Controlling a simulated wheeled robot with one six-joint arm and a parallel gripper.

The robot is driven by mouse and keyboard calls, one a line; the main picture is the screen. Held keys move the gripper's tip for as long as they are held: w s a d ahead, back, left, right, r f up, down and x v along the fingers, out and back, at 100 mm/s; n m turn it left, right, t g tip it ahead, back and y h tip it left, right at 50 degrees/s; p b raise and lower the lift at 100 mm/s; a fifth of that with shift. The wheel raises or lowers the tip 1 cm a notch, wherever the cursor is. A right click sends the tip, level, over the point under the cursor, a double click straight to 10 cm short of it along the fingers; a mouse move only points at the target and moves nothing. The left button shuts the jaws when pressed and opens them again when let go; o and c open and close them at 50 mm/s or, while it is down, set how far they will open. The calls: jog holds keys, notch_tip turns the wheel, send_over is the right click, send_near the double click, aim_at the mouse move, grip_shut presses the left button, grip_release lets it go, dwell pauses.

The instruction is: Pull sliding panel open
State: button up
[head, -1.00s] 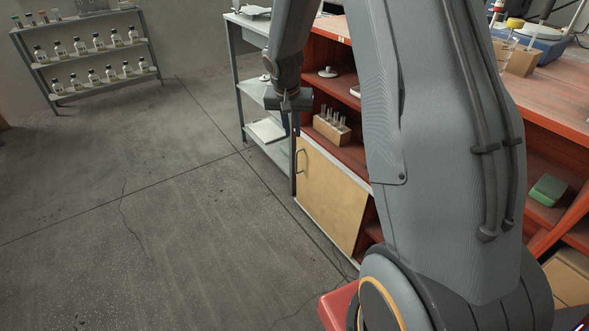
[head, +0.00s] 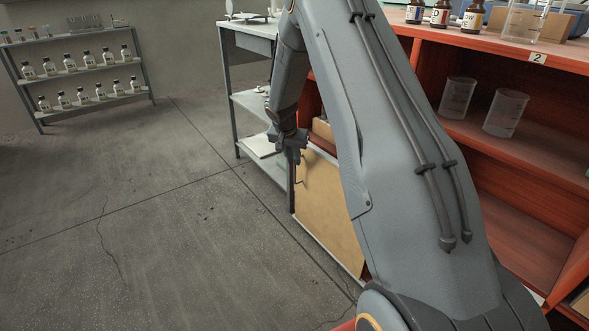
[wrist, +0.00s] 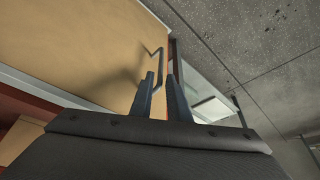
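The sliding panel (head: 330,210) is a tan board low in the red cabinet, and it fills much of the upper left of the wrist view (wrist: 80,45). It has a thin dark bent-bar handle (wrist: 159,62) near its edge. My gripper (wrist: 160,76) is at the handle, with the bar showing between and just beyond its two fingers. A gap shows between the fingers, and I cannot tell whether either touches the bar. In the head view my gripper (head: 297,158) is at the panel's upper left, where the handle is hard to make out.
The red cabinet (head: 480,45) has open shelves with two clear beakers (head: 505,112) and bottles on top. A grey metal table (head: 245,40) stands left of it. A rack of bottles (head: 85,75) stands by the wall. The concrete floor (head: 150,220) is clear.

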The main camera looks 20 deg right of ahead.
jog(key=b, duration=0.1)
send_over(295, 181)
jog(key=shift+w+d+f, duration=0.1)
jog(key=shift+f, duration=1)
jog(key=shift+w+f, duration=0.1)
jog(key=shift+f, duration=1)
grip_shut()
